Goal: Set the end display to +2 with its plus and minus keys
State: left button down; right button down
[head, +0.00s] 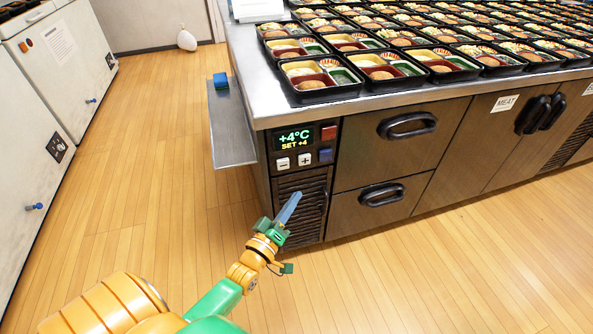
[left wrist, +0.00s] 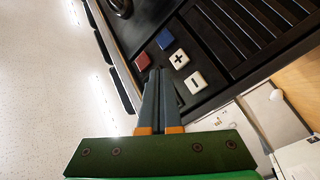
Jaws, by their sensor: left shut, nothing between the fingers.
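The end display (head: 295,138) on the dark end panel of the counter reads +4°C, with SET +4 below. Under it are the white minus key (head: 283,163) and the white plus key (head: 305,160). My left gripper (head: 293,199) is shut and empty. In the head view its tips show below the keys, over the vent slats. The left wrist view shows the plus key (left wrist: 179,59) and minus key (left wrist: 196,82) just right of the closed fingertips (left wrist: 160,73). The display is not readable there. I see no contact with a key. My right gripper is out of view.
A blue button (head: 326,155) and a red one (head: 328,132) sit right of the keys and display. Bento trays (head: 320,92) fill the counter top. The wooden floor in front is clear.

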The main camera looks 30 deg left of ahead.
aim_at(283, 164)
pick_arm(q)
jog(key=shift+a, duration=0.15)
jog(key=shift+f, duration=0.1)
jog(key=w+a+b, duration=0.5)
jog(key=a, duration=0.1)
jog(key=shift+w+a, duration=0.3)
dwell(0.9)
dwell(0.5)
dwell(0.5)
